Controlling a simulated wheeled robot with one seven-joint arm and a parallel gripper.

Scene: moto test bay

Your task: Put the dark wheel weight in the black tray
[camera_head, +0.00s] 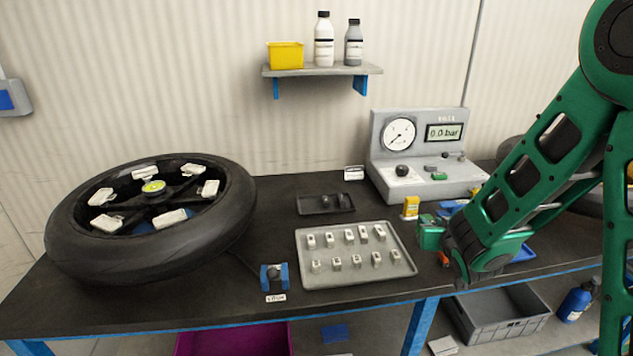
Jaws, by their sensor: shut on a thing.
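The black tray (312,211) lies on the dark bench behind the grey tray. A couple of small dark pieces (344,200) lie in it; I cannot tell whether they are wheel weights. I cannot pick out the dark wheel weight for certain.
The grey tray (350,288) holds several pale weights in two rows. A blue stand (274,277) is left of it. A large wheel (150,245) covers the bench's left. A gauge box (425,155) stands behind my gripper, with a yellow item (411,206) in front of it.

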